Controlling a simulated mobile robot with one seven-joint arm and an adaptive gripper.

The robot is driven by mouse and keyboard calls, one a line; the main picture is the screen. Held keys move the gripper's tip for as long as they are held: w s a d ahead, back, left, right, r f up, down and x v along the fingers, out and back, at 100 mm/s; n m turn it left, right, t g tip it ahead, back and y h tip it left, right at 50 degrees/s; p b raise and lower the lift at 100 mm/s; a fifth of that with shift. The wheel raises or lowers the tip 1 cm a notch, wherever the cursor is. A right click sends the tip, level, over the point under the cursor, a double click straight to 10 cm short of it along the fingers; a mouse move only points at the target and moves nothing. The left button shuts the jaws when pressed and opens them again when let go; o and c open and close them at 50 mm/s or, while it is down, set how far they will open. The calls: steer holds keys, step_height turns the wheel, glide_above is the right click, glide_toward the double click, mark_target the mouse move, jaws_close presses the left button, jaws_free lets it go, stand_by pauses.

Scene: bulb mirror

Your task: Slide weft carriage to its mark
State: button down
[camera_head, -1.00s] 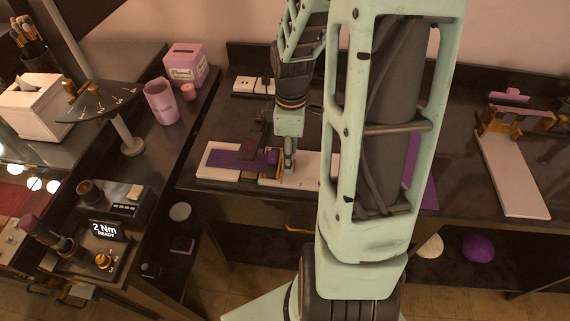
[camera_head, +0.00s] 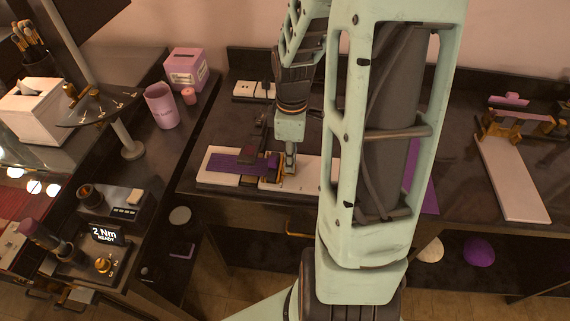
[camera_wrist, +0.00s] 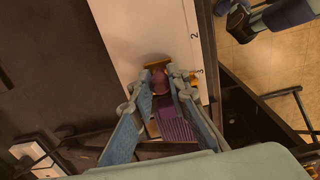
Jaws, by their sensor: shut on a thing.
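The weft carriage is a small brass-edged piece with a rounded purple knob (camera_wrist: 160,84), on a long white board (camera_wrist: 135,25). In the wrist view my gripper (camera_wrist: 160,88) is closed around the knob, one finger on each side. A ribbed purple strip (camera_wrist: 174,127) runs from the knob back toward my wrist. Printed marks, one a "2" (camera_wrist: 194,64), lie along the board's right edge. In the head view my gripper (camera_head: 289,172) points down at the board, at the right end of the purple strip (camera_head: 235,162). My fingers partly hide the carriage there.
A dark upright bracket (camera_head: 257,135) stands just behind the strip. A white switch plate (camera_head: 253,90) lies at the back. A pink cup (camera_head: 161,106) and pink box (camera_head: 186,69) stand left. Another white board (camera_head: 512,180) with brass fittings lies far right.

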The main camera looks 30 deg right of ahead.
steer(key=shift+s+d+p, duration=0.65)
steer(key=shift+s+d, duration=0.9)
steer(key=shift+d, duration=0.75)
steer(key=shift+s+d+p, duration=0.6)
steer(key=shift+s+d, duration=0.9)
steer(key=shift+d, duration=0.85)
steer(key=shift+s+d+p, duration=0.65)
steer(key=shift+s+d, duration=0.9)
steer(key=shift+d, duration=0.75)
steer(key=c, duration=1.6)
jaws_free()
step_height(320, 180, up, 7)
steer(key=p, duration=0.6)
